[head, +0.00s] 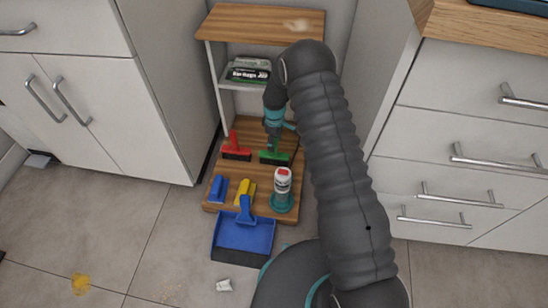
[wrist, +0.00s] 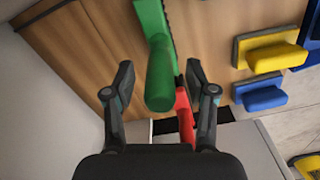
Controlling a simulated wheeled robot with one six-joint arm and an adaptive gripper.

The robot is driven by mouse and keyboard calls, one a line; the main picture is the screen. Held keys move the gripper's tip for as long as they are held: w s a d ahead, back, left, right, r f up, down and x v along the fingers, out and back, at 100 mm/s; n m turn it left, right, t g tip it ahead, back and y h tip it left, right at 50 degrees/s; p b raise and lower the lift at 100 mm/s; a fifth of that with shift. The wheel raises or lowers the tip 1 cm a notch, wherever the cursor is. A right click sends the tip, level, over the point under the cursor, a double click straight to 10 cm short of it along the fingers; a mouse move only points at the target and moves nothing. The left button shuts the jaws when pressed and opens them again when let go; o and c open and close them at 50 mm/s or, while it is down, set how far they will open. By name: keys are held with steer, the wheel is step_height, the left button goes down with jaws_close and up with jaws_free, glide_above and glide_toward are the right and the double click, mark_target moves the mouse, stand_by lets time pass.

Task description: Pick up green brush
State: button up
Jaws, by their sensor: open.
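The green brush (head: 273,157) is on the low wooden shelf, right of the red brush (head: 236,152). In the wrist view the green brush (wrist: 160,85) has its handle end toward the camera, between the two fingers and apart from both. My gripper (head: 273,139) points down at it from above; in the wrist view my gripper (wrist: 160,72) is open and empty. Part of the red brush (wrist: 184,112) shows behind the green handle in the wrist view. My gripper and arm hide some of the green brush in the head view.
A blue dustpan (head: 242,236) leans there. An upper shelf (head: 236,83) holds boxes. White cabinets flank the unit.

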steer(key=shift+f, duration=0.6)
steer(key=shift+c, duration=0.2)
jaws_close()
